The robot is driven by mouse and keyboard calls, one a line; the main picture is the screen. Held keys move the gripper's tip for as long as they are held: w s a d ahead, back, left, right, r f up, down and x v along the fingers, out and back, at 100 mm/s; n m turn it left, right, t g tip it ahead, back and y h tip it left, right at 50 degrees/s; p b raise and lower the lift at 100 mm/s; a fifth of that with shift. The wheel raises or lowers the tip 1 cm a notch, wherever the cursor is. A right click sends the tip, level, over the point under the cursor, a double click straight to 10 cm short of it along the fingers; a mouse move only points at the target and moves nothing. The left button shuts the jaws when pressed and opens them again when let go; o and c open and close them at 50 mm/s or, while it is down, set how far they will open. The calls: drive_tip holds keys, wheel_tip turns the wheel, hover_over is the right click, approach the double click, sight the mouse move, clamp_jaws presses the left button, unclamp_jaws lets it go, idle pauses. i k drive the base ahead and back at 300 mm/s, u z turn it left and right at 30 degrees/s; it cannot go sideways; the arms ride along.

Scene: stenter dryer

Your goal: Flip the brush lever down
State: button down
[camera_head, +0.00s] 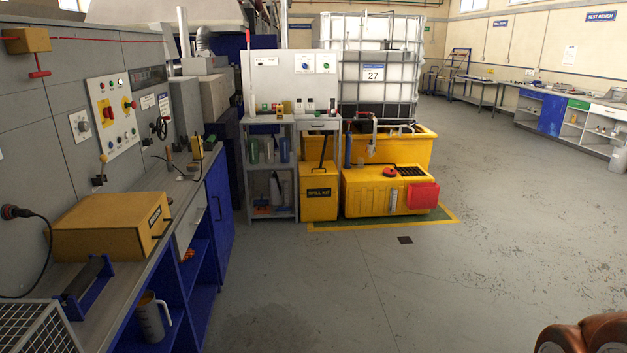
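A small lever (101,170) with a tan knob at its upper end and a dark base stands out from the grey machine panel (62,120) at the left, below the buttons. It points up. No label on it can be read, so I cannot tell for sure that it is the brush lever. A black handwheel (160,128) with a small dark fitting beside it is further right on the panel. My gripper is not in view.
A yellow box (110,225) sits on the workbench below the panel. A wire basket (40,328) and a jug (152,318) are near the front left. A rounded brown shape (588,335) shows at bottom right. The grey floor (340,290) is clear.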

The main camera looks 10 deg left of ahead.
sight(103, 158)
drive_tip(key=u, duration=0.25)
drive_tip(key=i, duration=1.6)
drive_tip(key=u, duration=1.6)
drive_tip(key=i, duration=0.8)
drive_tip(key=u, duration=1.25)
drive_tip(key=i, duration=0.5)
drive_tip(key=u, duration=0.25)
